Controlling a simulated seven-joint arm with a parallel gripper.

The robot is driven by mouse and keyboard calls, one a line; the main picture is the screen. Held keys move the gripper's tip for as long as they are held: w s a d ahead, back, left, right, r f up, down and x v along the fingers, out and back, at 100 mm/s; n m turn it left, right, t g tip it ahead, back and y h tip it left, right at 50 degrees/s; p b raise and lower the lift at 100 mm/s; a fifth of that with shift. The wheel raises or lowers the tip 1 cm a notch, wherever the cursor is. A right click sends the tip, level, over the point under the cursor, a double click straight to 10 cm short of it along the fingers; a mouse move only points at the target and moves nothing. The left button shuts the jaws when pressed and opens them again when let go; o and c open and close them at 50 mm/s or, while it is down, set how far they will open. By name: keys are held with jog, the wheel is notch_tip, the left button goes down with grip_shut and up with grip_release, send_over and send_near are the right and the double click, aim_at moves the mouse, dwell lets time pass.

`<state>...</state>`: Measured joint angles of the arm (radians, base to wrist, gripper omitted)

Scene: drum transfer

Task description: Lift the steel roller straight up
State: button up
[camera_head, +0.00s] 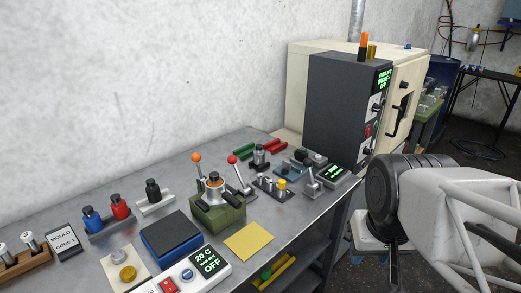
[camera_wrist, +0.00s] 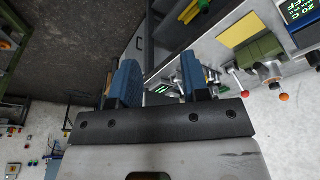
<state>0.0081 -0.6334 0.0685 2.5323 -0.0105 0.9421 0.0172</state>
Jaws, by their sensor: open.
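Steel-coloured cylinders with dark tops (camera_head: 29,241) stand in a wooden rack (camera_head: 25,259) at the bench's left end in the head view. I cannot tell for certain whether one of these is the steel roller. My gripper (camera_wrist: 157,85) shows in the wrist view with its two blue fingers apart and nothing visible between them. My arm is at the right of the head view, beyond the bench's front edge and well away from the rack. The fingers are not clearly seen there.
The grey bench (camera_head: 195,152) holds blue and red cylinders, a green fixture (camera_head: 217,211) with an orange-knobbed lever, a yellow sheet (camera_head: 248,241) and small fixtures. A cream and dark cabinet (camera_head: 337,110) stands at its far end. A shelf lies beneath the bench.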

jog(key=o, duration=0.7)
jog(key=shift+o, duration=0.2)
jog(key=w+a+r+m, duration=0.1)
jog(key=w+r+m, duration=0.15)
jog(key=w, duration=0.65)
jog(key=w+a+r+m, duration=0.2)
jog(key=w+r, duration=0.1)
jog(key=w, duration=0.6)
jog(key=m+g, duration=0.3)
jog(key=m, duration=1)
send_over(259, 145)
jog(key=f, duration=1.7)
jog(key=shift+s+d+f, duration=0.15)
jog(key=shift+s+f, duration=0.1)
jog(key=shift+s, duration=0.1)
jog(key=shift+w+f, duration=0.2)
jog(key=shift+w, duration=0.05)
